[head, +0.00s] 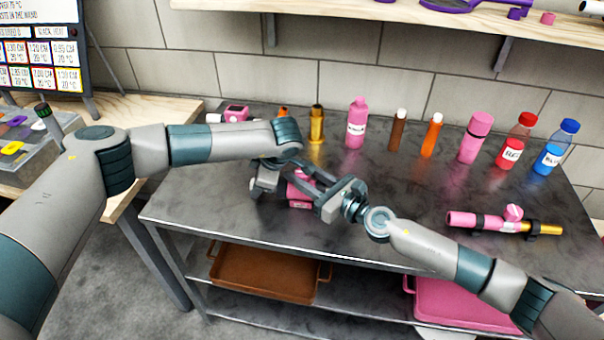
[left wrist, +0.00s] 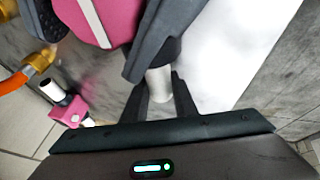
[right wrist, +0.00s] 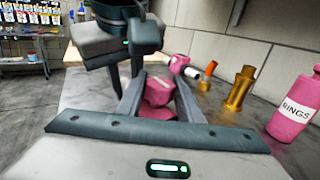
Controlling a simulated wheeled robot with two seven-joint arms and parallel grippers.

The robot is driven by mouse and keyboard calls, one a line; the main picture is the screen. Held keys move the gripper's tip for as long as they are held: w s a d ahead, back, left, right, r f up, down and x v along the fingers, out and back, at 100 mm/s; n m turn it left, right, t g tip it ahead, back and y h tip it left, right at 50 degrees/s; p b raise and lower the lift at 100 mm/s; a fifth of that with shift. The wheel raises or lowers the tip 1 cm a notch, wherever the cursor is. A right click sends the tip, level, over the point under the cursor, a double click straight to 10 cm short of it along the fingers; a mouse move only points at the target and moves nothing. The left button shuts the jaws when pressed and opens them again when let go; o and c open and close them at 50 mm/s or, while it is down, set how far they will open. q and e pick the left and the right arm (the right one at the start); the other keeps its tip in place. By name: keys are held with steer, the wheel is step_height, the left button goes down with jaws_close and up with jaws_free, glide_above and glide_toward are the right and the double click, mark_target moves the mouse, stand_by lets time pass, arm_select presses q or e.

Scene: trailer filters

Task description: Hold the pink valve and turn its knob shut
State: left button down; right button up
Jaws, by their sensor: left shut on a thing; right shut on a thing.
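The pink valve (head: 301,190) is between my two grippers above the front left of the metal table, partly hidden by them. My left gripper (head: 268,178) is shut on its white pipe end, which shows between the fingers in the left wrist view (left wrist: 158,84). My right gripper (head: 322,193) is shut on the pink part, seen between its fingers in the right wrist view (right wrist: 158,93). In the left wrist view the pink part (left wrist: 98,18) has a white stripe and dark fingers on both sides. I cannot tell the knob's angle.
Behind stand another pink fitting (head: 236,113), a gold piece (head: 317,124), a pink bottle (head: 357,122) and several more bottles. A pink and gold pipe assembly (head: 480,221) lies at the right. Below are a brown tray (head: 262,277) and a pink tray (head: 462,302).

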steer(key=shift+a+r, duration=0.15)
steer(key=shift+r, duration=0.05)
steer(key=shift+a+r+m+t+h, duration=0.15)
steer(key=shift+a+m+t+h, duration=0.05)
steer(key=shift+m+t+h, duration=0.25)
steer(key=shift+t, duration=0.25)
steer(key=shift+d+m+t+h, duration=0.15)
steer(key=shift+m+t+h, duration=0.4)
steer(key=shift+h, duration=0.1)
steer(key=m+h, duration=0.1)
steer(key=m+t+h, duration=0.1)
steer(key=h, duration=0.1)
steer(key=m+t+h, duration=0.1)
steer(key=shift+s+f, duration=0.1)
steer(key=shift+f, duration=0.2)
steer(key=m+h, duration=0.1)
steer(key=h, duration=0.1)
steer(key=m+t+h, duration=0.1)
steer(key=m+h, duration=0.1)
steer(key=h, duration=0.1)
steer(key=shift+m+t, duration=0.25)
steer(key=shift+m, duration=0.05)
steer(key=shift+d+f+m+h, duration=0.15)
steer(key=shift+m+h, duration=0.65)
steer(key=shift+h, duration=0.8)
steer(key=shift+d, duration=0.1)
